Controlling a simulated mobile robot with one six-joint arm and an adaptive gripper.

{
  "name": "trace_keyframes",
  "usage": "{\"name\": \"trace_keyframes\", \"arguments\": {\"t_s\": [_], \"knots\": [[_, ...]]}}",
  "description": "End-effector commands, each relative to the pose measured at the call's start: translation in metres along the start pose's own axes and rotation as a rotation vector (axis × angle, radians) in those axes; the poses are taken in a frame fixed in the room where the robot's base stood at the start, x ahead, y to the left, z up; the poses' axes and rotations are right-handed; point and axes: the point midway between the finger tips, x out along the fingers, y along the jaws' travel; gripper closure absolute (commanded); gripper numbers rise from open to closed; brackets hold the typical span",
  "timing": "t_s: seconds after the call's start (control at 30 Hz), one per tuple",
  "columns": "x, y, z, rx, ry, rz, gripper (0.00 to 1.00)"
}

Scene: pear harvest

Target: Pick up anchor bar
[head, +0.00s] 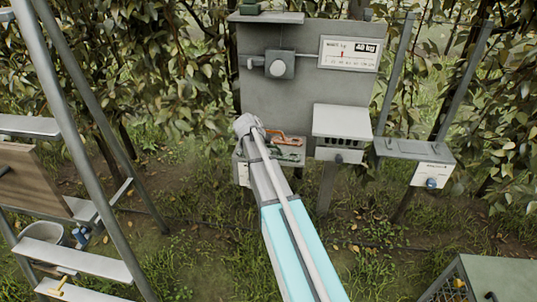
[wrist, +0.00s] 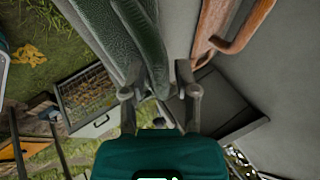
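My gripper (wrist: 158,80) is open in the wrist view, its two fingers apart beside a dark green textured piece (wrist: 143,35). The piece reaches down between the fingertips near the left one, with a gap toward the right one; I cannot tell whether it touches. An orange-brown bar-like piece with a loop handle (wrist: 232,32) lies up and right, outside the fingers. In the head view an orange piece (head: 287,139) and green pieces (head: 288,156) rest in a tray under the grey panel, partly behind my arm. No label shows which piece is the anchor bar.
The grey panel (head: 290,95) carries a gauge sign (head: 349,53) and a white-topped box (head: 342,122). A grey shelf (head: 413,149) stands to the right. A ladder (head: 75,120) stands at the left. Leafy trees are close behind; grassy ground is below.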

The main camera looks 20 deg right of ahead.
Motion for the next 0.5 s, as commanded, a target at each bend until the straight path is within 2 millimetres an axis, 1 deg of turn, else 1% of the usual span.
{"name": "trace_keyframes", "arguments": {"t_s": [0.03,0.13,0.17,0.5], "knots": [[0.0,0.0,0.0001,0.0,0.0,0.0,0.8],[-0.0001,0.0001,0.0001,0.0,0.0,0.0,0.98],[-0.0001,0.0001,0.0001,0.0,0.0,0.0,1.0],[-0.0001,0.0001,0.0002,0.0,0.0,0.0,1.0]]}}
